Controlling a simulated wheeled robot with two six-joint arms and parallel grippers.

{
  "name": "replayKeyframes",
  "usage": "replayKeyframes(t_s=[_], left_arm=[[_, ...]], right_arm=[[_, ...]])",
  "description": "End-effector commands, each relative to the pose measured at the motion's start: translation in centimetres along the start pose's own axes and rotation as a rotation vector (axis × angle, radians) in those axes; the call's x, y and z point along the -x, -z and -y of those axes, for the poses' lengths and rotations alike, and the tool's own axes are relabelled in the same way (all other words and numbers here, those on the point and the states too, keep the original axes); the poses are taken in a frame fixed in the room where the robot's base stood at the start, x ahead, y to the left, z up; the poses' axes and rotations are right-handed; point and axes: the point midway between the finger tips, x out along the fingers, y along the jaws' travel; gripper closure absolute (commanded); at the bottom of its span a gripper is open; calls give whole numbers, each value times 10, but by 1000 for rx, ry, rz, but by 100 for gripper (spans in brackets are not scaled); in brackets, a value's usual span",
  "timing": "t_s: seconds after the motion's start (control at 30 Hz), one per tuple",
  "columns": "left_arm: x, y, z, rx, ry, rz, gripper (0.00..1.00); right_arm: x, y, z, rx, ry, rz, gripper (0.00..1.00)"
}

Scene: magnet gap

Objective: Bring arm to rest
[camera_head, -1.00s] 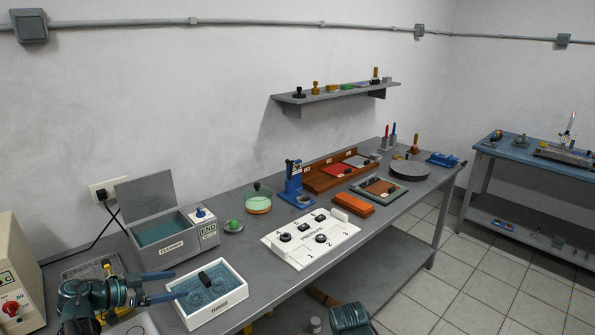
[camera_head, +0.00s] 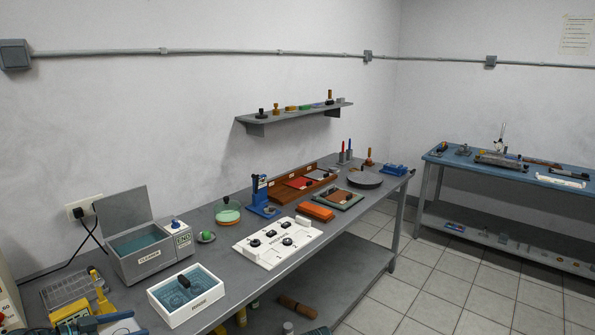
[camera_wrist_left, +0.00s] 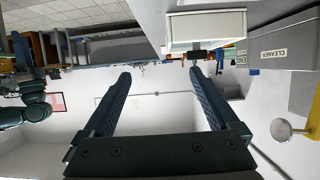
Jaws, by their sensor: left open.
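My left gripper (camera_head: 105,322) is at the bottom left of the head view, only partly in frame, by the near side of the grey bench (camera_head: 255,289) and left of the white tray (camera_head: 208,305). In the left wrist view, the left gripper's (camera_wrist_left: 160,75) two dark blue fingers are wide apart with nothing between them. The wrist picture is tilted, with the tray (camera_wrist_left: 205,48) above the fingers. A teal arm part of mine (camera_wrist_left: 35,105) shows at the left of the wrist view. My right gripper cannot be made out.
The bench holds the cleaner box with raised lid (camera_head: 135,252), the white numbered panel (camera_head: 250,249), a blue press (camera_head: 262,197) and an orange block (camera_head: 316,212). A wall shelf (camera_head: 290,115) hangs above. A blue table (camera_head: 520,172) stands at right, with clear floor between.

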Motion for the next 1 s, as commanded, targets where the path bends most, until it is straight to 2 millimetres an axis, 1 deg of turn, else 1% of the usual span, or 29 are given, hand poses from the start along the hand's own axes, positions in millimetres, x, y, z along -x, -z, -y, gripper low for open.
replayKeyframes(t_s=[0.07,0.17,0.47,0.57,0.77,0.87,0.9,1.0], left_arm=[[0,0,0,0,0,0,6],[-7,9,3,-24,23,-22,6],[-29,41,17,-103,123,-109,6],[-38,58,23,-137,176,-149,6],[-59,100,38,-203,327,-250,6],[-70,125,45,-227,432,-306,6],[-75,136,48,-233,485,-328,6],[-85,161,55,-222,635,-369,6]], right_arm=[[0,0,0,0,0,0,50],[1,0,0,0,0,0,50],[3,0,0,0,0,0,50],[4,0,0,0,0,0,50],[7,0,-1,0,0,0,50],[9,-1,-1,0,0,0,50],[10,-1,-1,0,0,0,50],[13,-1,-1,0,0,0,50]])
